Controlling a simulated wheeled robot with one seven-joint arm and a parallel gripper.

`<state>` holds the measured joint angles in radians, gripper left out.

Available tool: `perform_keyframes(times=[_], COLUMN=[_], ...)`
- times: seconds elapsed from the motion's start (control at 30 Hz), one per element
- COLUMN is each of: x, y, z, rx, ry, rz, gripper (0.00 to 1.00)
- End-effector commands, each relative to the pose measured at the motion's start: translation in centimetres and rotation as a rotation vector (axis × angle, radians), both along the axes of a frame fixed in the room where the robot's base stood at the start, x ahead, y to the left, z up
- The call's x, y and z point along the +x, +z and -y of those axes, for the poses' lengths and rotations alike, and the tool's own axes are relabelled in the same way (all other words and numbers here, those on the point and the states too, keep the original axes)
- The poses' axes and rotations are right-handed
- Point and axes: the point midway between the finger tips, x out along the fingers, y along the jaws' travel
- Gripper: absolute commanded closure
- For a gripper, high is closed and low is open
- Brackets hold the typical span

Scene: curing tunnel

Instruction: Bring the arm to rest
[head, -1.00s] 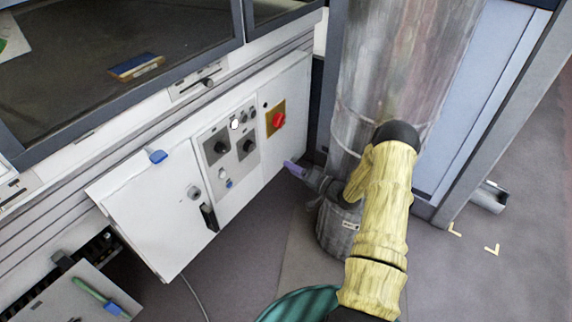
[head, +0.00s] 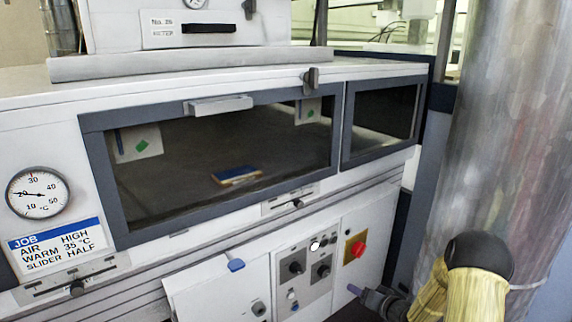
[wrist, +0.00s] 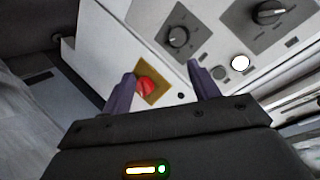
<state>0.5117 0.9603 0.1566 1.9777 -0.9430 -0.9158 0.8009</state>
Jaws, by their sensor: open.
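My gripper (head: 356,291) shows at the bottom of the head view, at the end of my yellow-sleeved arm, in front of the lower right of the white control panel (head: 345,287). In the wrist view my gripper (wrist: 164,80) is open, with its two purple fingers apart and nothing between them. The red knob (wrist: 146,86) on its yellow plate shows beyond the fingers, nearer the left one. The same red knob (head: 358,249) is above my gripper in the head view. I cannot tell how far the fingertips are from the panel.
A large metal duct (head: 495,150) stands at right, close behind my arm. The tunnel window (head: 150,205), a dial gauge (head: 38,193) and a job card (head: 55,247) are at left. A panel door with a blue tab (head: 236,265) stands ajar. Black knobs (head: 297,267) are left of the red knob.

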Motion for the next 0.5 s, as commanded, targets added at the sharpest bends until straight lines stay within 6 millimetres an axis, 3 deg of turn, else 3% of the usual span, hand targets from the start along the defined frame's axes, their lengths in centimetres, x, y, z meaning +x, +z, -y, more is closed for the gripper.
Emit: perform_keyframes(times=[0.27, 0.5], x=[-3.2, -9.2], y=[4.8, 8.6], z=[-1.4, -2.7], rx=[-0.336, -0.536], ry=[-0.038, -0.041], rz=[-0.167, -0.342], gripper=[0.40, 0.40])
